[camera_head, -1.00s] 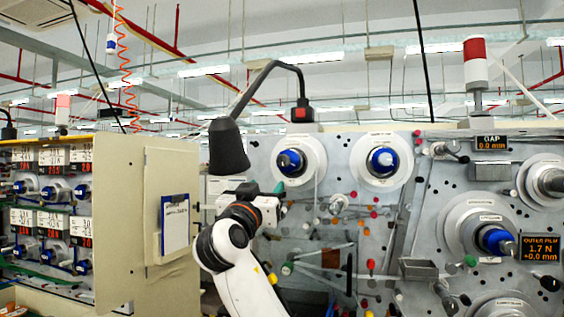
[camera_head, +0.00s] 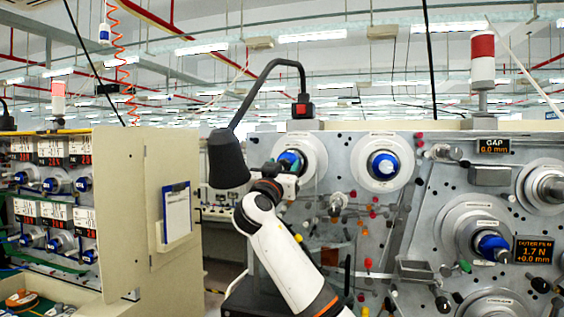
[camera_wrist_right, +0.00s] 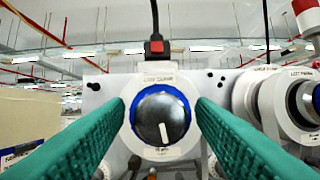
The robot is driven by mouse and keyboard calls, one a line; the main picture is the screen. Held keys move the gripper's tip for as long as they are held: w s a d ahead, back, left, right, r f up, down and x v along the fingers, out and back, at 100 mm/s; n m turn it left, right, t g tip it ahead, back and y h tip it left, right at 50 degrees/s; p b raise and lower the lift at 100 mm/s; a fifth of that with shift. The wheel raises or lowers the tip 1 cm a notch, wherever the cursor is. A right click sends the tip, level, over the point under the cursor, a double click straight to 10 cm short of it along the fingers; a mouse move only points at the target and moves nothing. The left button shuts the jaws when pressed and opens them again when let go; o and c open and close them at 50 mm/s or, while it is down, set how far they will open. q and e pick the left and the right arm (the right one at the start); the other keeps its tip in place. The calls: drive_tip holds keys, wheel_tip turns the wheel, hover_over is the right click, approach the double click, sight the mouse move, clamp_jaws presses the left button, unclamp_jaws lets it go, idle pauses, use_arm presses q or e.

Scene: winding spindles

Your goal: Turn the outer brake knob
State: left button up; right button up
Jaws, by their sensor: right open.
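A round knob with a dark domed face, a white pointer mark and a blue rim (camera_wrist_right: 161,117) sits on a white disc on the machine panel. The pointer points almost straight down. In the head view this blue knob (camera_head: 289,160) is at the upper left of the panel, partly behind my right gripper (camera_head: 291,181). In the right wrist view, my right gripper's green fingers (camera_wrist_right: 161,120) are open, one on each side of the knob. I cannot tell whether they touch it. The label above the knob is too blurred to read surely. My left gripper is out of view.
A second blue knob (camera_head: 384,165) is to the right, and another blue-tipped spindle (camera_head: 493,246) is lower right beside a display (camera_head: 533,250) reading 1.7 N. A black lamp head (camera_head: 228,160) hangs close left of my right arm. A beige cabinet (camera_head: 125,190) stands at left.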

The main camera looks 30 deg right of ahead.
drive_tip(key=c, duration=1)
drive_tip(key=shift+o, duration=0.2)
drive_tip(key=shift+n+t, duration=0.3)
